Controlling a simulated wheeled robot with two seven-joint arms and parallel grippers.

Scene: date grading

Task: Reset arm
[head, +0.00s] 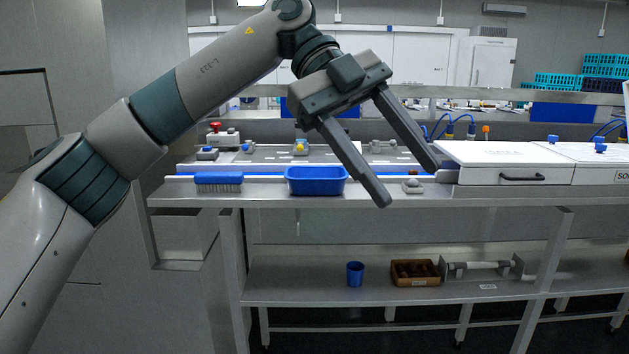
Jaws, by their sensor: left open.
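My left arm comes in from the left and reaches across the upper middle of the head view. My left gripper (408,184) is open, its two long grey fingers spread and pointing down to the right. Nothing is between the fingers. In the picture they overlap the front edge of the workbench (450,192); how far above or in front of it they are I cannot tell. My right gripper is not in view.
A blue tray (316,188) and a blue brush (219,188) are at the bench's front edge. A white cabinet (500,160) with a drawer stands right. The lower shelf (310,285) holds a blue cup (355,273) and a brown box (415,281) of dark items.

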